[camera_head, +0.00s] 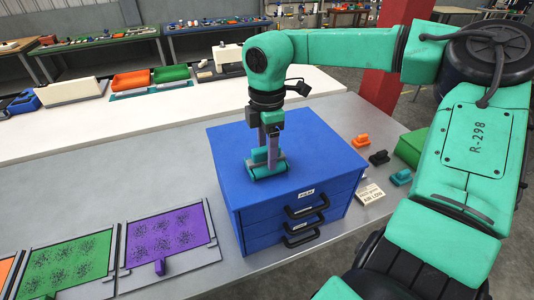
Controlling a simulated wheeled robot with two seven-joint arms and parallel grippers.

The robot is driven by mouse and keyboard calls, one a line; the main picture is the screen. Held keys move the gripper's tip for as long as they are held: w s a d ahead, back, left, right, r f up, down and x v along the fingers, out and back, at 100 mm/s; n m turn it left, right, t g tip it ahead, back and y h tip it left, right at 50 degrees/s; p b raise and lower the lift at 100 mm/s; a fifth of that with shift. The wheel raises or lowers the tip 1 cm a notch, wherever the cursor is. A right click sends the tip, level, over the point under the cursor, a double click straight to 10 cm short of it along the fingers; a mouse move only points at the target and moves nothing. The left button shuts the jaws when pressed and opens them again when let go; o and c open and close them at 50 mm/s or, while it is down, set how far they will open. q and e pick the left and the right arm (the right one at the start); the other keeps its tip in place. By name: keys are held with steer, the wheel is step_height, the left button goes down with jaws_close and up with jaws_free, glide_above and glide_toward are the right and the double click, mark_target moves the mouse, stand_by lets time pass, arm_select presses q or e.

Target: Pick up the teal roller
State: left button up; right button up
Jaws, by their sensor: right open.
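The teal roller (266,171) lies on top of the blue drawer cabinet (232,146), near its front edge. My right gripper (271,152) points down over the roller, with its fingers at the roller's upper part. The gripper is open, and its fingers hide part of the roller. I cannot tell whether the fingers touch it. My left gripper is not in view.
Purple (168,239) and green (66,266) panels lie on the grey table at the left. Orange (360,141), black (379,157) and teal (401,177) small items lie right of the cabinet. A red pillar (382,95) rises behind.

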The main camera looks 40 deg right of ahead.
jaws_close()
steer(key=shift+w, duration=0.1)
stand_by(1.2)
